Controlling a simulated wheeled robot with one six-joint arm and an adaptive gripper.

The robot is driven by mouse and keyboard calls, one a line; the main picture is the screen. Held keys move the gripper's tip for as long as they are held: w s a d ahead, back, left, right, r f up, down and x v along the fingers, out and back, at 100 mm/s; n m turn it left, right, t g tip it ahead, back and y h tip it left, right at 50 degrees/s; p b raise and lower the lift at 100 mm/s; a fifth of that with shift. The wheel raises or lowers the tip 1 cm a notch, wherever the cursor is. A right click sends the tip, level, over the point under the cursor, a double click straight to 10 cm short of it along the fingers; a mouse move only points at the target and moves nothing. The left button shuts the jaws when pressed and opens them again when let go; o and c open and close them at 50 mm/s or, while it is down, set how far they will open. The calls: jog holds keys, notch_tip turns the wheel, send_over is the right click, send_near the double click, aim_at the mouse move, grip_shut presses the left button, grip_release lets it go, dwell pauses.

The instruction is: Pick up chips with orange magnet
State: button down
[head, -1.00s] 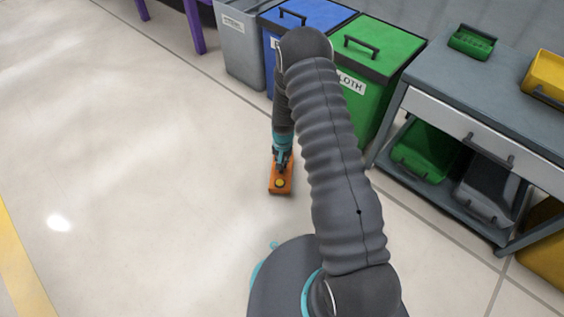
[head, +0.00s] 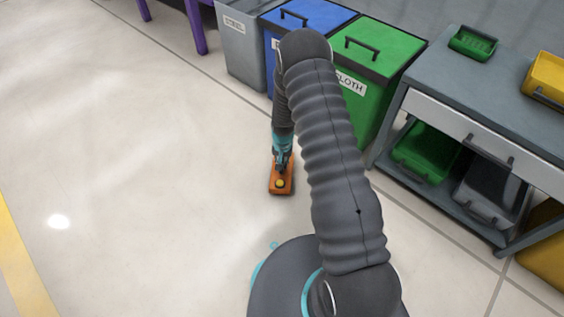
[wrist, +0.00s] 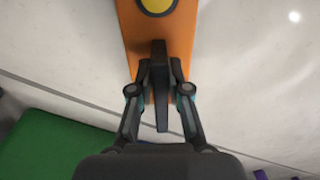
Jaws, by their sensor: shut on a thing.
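The orange magnet (head: 281,178) is an orange bar with a yellow round button on top. It also fills the upper middle of the wrist view (wrist: 178,38), where a dark handle stands up from it. My gripper (head: 283,160) is shut on this handle, and its fingers close on both sides of it in the wrist view (wrist: 160,92). In the head view the magnet is at or close above the pale floor; I cannot tell if it touches. No chips can be made out on the floor, and the magnet's underside is hidden.
A grey bin (head: 240,50), a blue bin (head: 318,18) and a green bin (head: 385,55) stand in a row behind my arm. A grey workbench (head: 480,90) with green and grey trays stands at right. The floor (head: 130,170) at left is clear.

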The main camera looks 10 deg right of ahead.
jog(key=shift+s+f, duration=0.1)
jog(key=shift+f, duration=0.2)
dwell(0.6)
jog(key=shift+r+p, duration=0.4)
jog(key=shift+p, duration=0.1)
jog(key=shift+r+p, duration=0.65)
jog(key=shift+r, duration=0.75)
notch_tip(320, 180, up, 8)
jog(key=p, duration=0.3)
jog(key=shift+p, duration=0.35)
jog(key=shift+f, duration=0.1)
